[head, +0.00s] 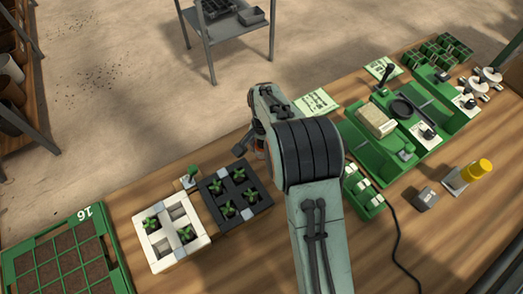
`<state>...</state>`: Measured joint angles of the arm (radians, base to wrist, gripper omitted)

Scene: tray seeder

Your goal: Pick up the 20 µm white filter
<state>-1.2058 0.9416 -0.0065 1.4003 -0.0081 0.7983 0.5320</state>
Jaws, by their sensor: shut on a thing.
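My gripper (254,151) is left of my arm's thick dark joint, over the table's back edge. My own arm hides most of it, and its fingertips do not show clearly. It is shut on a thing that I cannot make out. A green rack (373,207) with several white pieces stands just right of my arm and is partly hidden by it. White round pieces on stands (487,76) are at the far right. No 20 µm marking is readable, so I cannot tell which piece is the white filter.
A white pot tray (151,262) and a black pot tray (208,188) with seedlings stand left of my arm. A green tray (70,222) marked 16 is at far left. Front right wood is mostly clear.

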